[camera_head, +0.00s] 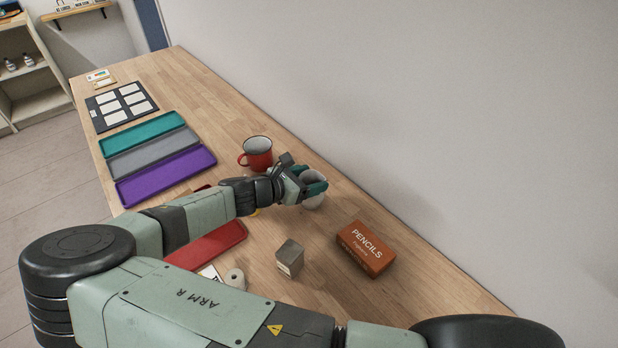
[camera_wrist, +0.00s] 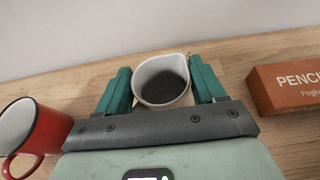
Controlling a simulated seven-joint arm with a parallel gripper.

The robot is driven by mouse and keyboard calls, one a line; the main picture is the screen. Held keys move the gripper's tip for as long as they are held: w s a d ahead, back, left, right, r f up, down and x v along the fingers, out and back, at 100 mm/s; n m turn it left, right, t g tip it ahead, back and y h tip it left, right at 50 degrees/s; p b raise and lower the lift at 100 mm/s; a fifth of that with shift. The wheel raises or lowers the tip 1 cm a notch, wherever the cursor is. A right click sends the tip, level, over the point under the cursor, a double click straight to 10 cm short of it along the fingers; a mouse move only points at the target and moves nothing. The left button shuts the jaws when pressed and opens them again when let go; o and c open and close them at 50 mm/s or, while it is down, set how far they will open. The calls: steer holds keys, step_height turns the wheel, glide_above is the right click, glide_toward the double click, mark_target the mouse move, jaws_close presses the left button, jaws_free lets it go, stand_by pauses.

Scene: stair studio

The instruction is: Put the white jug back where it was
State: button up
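The white jug (camera_wrist: 162,64), with a pouring lip and a dark inside, stands upright between the two teal fingers of my gripper (camera_wrist: 161,85) in the wrist view. One finger is on each side, very close to its wall. Whether both fingers press on it cannot be made out. In the head view the jug (camera_head: 313,201) is partly hidden by my gripper (camera_head: 304,180), low over the table near the wall. The jug's lower part is hidden in the wrist view.
A red mug (camera_head: 257,154) stands just left of my gripper. A pencils box (camera_head: 366,249) and a grey block (camera_head: 290,257) lie to the right. Teal, grey and purple trays (camera_head: 165,175) lie farther left. The wall runs close behind.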

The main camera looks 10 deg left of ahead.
steer(key=o, duration=0.3)
steer(key=shift+o, duration=0.2)
steer(key=v, duration=1.2)
steer(key=s+d+r+m+g+y, duration=0.3)
steer(key=d+r+m+g+y, duration=0.15)
steer(key=d+r+m, duration=0.4)
steer(key=s+d+r+m+g+y, duration=0.3)
steer(key=d+r+m+g, duration=0.2)
steer(key=d+r+m, duration=0.35)
steer(key=s+d+r+m+t+y, duration=0.1)
steer(key=s+d+r+m+t, duration=0.1)
steer(key=s+r, duration=0.4)
steer(key=s+d+r+m+t+y, duration=0.1)
steer(key=s+d+r+m+t, duration=0.2)
steer(key=s+d+r+m, duration=0.2)
step_height(320, 180, up, 5)
steer(key=s+m, duration=0.2)
steer(key=shift+s+d+f+m, duration=0.15)
steer(key=shift+s+d+m, duration=0.1)
steer(key=shift+s+m, duration=0.05)
steer(key=shift+t, duration=0.25)
